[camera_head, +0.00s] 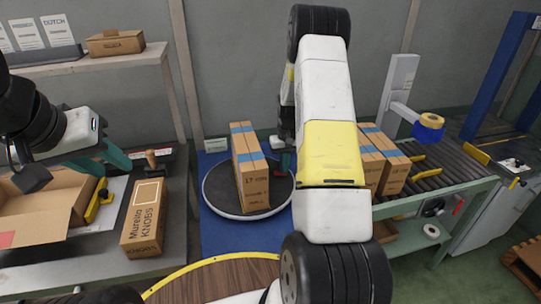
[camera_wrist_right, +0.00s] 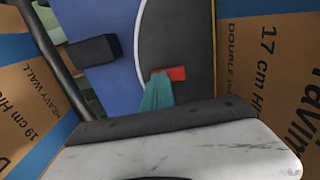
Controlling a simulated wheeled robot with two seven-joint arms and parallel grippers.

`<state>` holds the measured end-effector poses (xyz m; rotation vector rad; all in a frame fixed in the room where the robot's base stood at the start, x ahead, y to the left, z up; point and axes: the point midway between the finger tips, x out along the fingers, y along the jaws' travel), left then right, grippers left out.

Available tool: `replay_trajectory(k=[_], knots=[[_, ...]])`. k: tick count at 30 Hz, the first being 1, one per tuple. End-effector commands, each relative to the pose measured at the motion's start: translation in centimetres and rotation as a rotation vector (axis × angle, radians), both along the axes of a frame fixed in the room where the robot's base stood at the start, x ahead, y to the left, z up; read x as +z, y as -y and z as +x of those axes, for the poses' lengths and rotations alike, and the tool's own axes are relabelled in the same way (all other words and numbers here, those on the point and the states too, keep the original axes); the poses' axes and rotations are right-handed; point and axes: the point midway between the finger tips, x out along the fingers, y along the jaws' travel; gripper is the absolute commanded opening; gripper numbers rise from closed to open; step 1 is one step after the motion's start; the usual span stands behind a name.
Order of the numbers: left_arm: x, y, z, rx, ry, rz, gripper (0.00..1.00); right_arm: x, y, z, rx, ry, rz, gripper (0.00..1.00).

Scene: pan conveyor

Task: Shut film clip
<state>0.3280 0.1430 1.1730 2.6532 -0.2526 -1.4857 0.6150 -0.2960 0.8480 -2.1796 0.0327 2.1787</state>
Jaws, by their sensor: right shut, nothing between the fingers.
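The film clip seems to be the small red piece (camera_wrist_right: 176,73) on the dark turntable, close inside its pale rim, in the right wrist view. Whether it is open or shut cannot be told. My right gripper (camera_wrist_right: 158,90) is shut and empty, its teal fingertips right at the red piece in the picture; contact is unclear. In the head view this gripper (camera_head: 287,162) is mostly behind my right arm, beside the cartons. The turntable (camera_head: 222,203) carries upright blue-taped cartons (camera_head: 255,187). My left gripper (camera_head: 101,164) has its teal fingers apart, above the left bench.
An open carton (camera_head: 30,222) and a knobs box (camera_head: 143,230) sit on the left bench. More cartons (camera_head: 394,165) stand on the roller conveyor (camera_head: 450,166) at right. A black block (camera_wrist_right: 93,50) is near the turntable. Cartons flank my right gripper closely.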

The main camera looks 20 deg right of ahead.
Motion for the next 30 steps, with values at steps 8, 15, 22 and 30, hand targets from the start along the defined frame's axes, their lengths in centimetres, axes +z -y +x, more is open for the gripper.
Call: replay_trajectory(k=[8, 15, 22, 30], knots=[[0.0, 0.0, 0.0, 0.0, 0.0, 0.0, 0.36, 0.1, -0.9, -0.1, 0.001, -0.004, 0.001, 0.0], [0.0, 0.0, 0.0, 0.0, 0.0, 0.0, 0.36, 0.4, -1.6, 0.0, 0.0, -0.004, 0.001, 0.0], [0.0, 0.0, 0.0, 0.0, 0.0, 0.0, 0.36, 0.4, -1.6, 0.0, 0.0, -0.003, 0.0, 0.0], [0.0, 0.0, 0.0, 0.0, 0.0, 0.0, 0.36, 3.1, -1.7, 0.0, 0.001, 0.001, 0.0, 0.0]])
